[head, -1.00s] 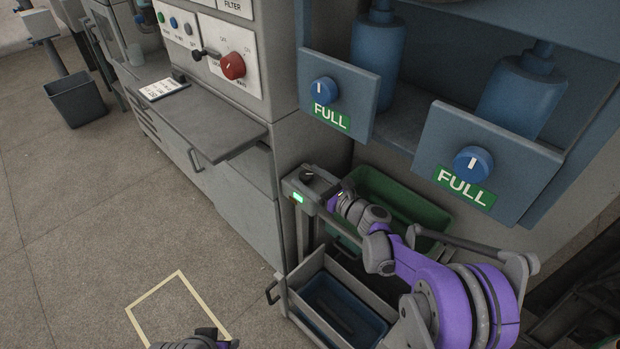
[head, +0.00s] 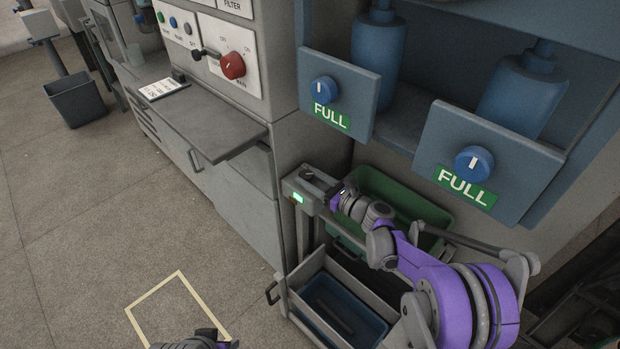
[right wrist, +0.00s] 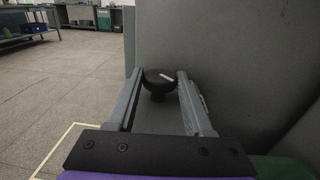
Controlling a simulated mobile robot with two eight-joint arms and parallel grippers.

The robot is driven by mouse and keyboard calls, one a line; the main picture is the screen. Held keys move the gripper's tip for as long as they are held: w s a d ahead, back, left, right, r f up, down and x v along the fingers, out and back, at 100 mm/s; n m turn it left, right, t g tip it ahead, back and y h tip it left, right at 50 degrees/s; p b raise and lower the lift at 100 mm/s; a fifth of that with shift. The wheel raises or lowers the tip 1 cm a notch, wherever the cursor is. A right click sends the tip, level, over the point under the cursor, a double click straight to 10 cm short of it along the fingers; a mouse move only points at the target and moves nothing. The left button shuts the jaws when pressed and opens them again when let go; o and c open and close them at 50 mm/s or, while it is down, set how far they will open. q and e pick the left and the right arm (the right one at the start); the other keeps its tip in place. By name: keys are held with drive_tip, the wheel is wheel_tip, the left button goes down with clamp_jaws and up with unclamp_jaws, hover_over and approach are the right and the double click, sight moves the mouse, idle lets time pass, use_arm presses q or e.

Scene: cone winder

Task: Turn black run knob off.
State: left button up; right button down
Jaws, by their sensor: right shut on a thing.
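The black run knob (right wrist: 157,82) is round with a white mark on top. It sits between the two fingers of my right gripper (right wrist: 160,84) in the right wrist view. In the head view the right gripper (head: 318,183) reaches in from the right, over the small grey box (head: 297,187) on the cart, and partly hides the knob. The fingers are shut on the knob. A green lamp (head: 298,198) glows on the box's front. Part of my left gripper (head: 205,341) shows at the bottom edge of the head view; its fingers are not clear.
A green bin (head: 425,207) stands behind my right arm, and a blue tray (head: 345,308) sits low in the cart. Blue panels with FULL labels (head: 465,187) hang above. A red knob (head: 233,66) is on the upper-left panel. The floor at left is open.

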drive_tip(key=n+g+y, duration=0.1)
drive_tip(key=g, duration=0.1)
drive_tip(key=n+g+y, duration=0.1)
drive_tip(key=n+g+y+b, duration=0.1)
drive_tip(key=n+g, duration=0.1)
drive_tip(key=shift+w+d+f+g, duration=0.1)
drive_tip(key=shift+w+d+g, duration=0.1)
drive_tip(key=shift+w+g, duration=0.15)
drive_tip(key=shift+n+g+y+b, duration=0.55)
drive_tip(key=shift+n+g, duration=0.65)
drive_tip(key=shift+g, duration=0.75)
drive_tip(key=shift+c, duration=1.4)
unclamp_jaws()
drive_tip(key=s+d+p, duration=0.1)
drive_tip(key=d, duration=0.9)
drive_tip(key=shift+s+d, duration=0.15)
drive_tip(key=shift+d, duration=0.2)
